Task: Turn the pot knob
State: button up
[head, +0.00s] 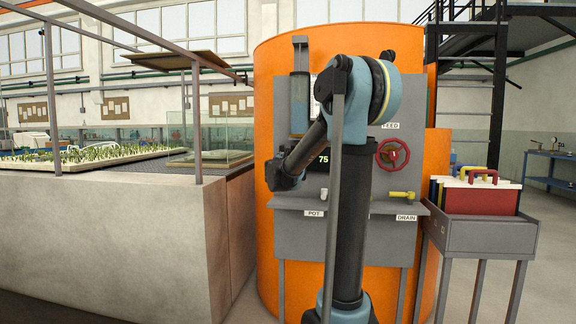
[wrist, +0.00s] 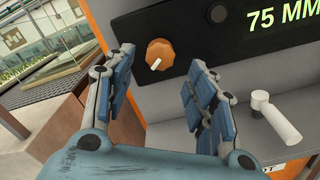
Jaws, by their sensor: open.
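An orange faceted knob (wrist: 160,54) with a white pointer mark sits on a black panel (wrist: 180,22) in the wrist view. A white lever handle (wrist: 275,118) is on the grey board to the right, above a partly cut-off label ending in OT (wrist: 267,168).
The display reads 75 MM (wrist: 285,17). A red wheel (head: 393,153) and a yellow tap (head: 402,194) above a DRAIN label (head: 406,218) are right of my arm. A grey cart (head: 480,235) stands right; a concrete-sided flume (head: 110,235) is left.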

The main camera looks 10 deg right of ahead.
jog(key=shift+v, duration=2.75)
